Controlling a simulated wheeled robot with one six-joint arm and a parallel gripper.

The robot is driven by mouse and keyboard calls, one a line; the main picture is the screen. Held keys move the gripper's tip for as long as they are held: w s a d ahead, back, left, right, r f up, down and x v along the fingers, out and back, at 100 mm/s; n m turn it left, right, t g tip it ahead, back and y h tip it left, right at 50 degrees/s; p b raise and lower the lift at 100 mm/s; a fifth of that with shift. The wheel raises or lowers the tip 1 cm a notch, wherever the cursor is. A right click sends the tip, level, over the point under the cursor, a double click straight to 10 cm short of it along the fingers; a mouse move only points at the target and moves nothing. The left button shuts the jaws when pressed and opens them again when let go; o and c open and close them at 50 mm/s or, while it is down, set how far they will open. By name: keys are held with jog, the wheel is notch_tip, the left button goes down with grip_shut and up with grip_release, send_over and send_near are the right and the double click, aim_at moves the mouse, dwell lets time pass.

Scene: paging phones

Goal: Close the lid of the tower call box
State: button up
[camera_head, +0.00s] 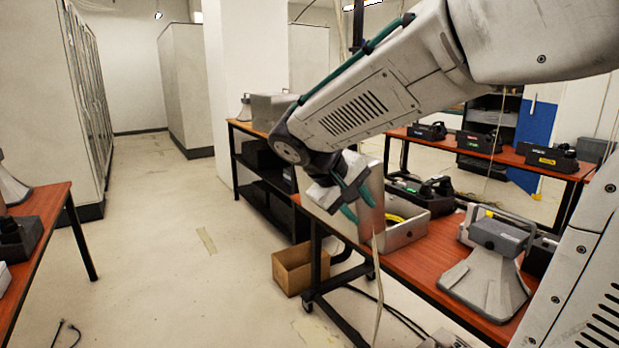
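A grey metal call box (408,232) stands on the near wooden table, with a yellow item inside. Its lid (372,185) stands open, upright at the box's left side. I cannot read a label that says it is the tower call box. My gripper (357,204) hangs in front of the lid, with its two green fingertips apart and nothing visible between them. I cannot tell whether the fingers touch the lid. The gripper and arm hide part of the lid and its surroundings.
On the same table (400,262) are a grey horn-shaped device (488,275) at right and a black phone unit (425,192) behind the box. Another closed grey box (272,110) stands on a shelf table at left. A cardboard box (298,268) is on the floor.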

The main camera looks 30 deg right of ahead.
jog(key=w+d+f+n+t+h, duration=0.2)
jog(key=w+f+t+h, duration=0.1)
jog(key=w, duration=0.9)
jog(key=w+d+f+n+t+h, duration=0.1)
jog(key=w+d+f+t+h, duration=0.15)
jog(key=w, duration=0.95)
jog(key=w+d+f+n+t+h, duration=0.1)
jog(key=w+f+n+t+h, duration=0.15)
jog(key=w, duration=0.95)
jog(key=x, duration=0.7)
jog(key=shift+d+r, duration=0.1)
jog(key=shift+r, duration=0.05)
grip_shut()
